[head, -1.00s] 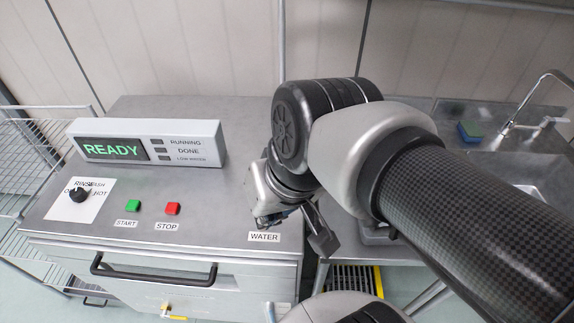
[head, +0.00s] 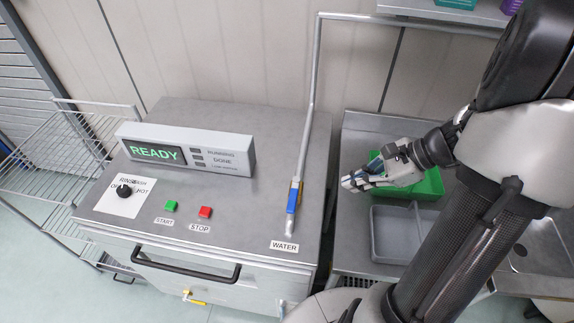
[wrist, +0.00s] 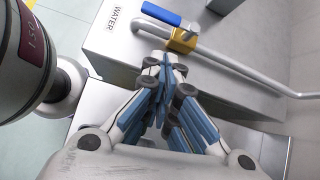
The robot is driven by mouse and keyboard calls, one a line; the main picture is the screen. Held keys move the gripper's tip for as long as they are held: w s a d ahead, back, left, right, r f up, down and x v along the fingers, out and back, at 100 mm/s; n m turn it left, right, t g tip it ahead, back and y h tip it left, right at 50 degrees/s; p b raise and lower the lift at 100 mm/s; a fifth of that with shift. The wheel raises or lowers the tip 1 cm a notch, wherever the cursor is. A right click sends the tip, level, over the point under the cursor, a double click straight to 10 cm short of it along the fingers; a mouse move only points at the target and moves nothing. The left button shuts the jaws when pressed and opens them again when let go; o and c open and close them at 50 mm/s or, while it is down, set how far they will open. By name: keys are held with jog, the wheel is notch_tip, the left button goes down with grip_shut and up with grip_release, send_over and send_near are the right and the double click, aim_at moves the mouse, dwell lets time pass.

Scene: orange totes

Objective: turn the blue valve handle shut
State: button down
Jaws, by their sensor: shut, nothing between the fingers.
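The blue valve handle (head: 292,201) is on the grey water pipe at the right of the machine top, just above the WATER label (head: 284,246). It lies along the line of the pipe, with a yellow valve body beside it. In the wrist view the blue handle (wrist: 160,13) and yellow valve body (wrist: 182,40) show at the top, beyond my fingertips. My gripper (head: 348,182) is to the right of the handle, apart from it. Its fingers point left and are shut and empty, as the wrist view (wrist: 165,62) also shows.
The grey pipe (head: 309,110) rises behind the handle and bends right along the wall. A green bin (head: 425,186) and grey tray (head: 385,245) are on the right counter by my arm. The READY display box (head: 215,153) stands left on the machine.

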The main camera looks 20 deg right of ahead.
aim_at(294, 197)
jog(key=shift+s+f+m+y, duration=0.3)
jog(key=shift+s+f+m, duration=0.6)
jog(key=shift+s+f, duration=0.3)
jog(key=b+x, duration=0.1)
jog(key=x, duration=0.3)
jog(key=a+r+b+x, duration=0.1)
jog(key=b+x, duration=0.1)
jog(key=x, duration=0.2)
jog(key=b+x, duration=0.1)
jog(key=x, duration=0.3)
jog(key=shift+w+a+r, duration=0.2)
jog(key=shift+w+a, duration=0.15)
jog(key=shift+w, duration=0.05)
jog(key=shift+w+a, duration=0.25)
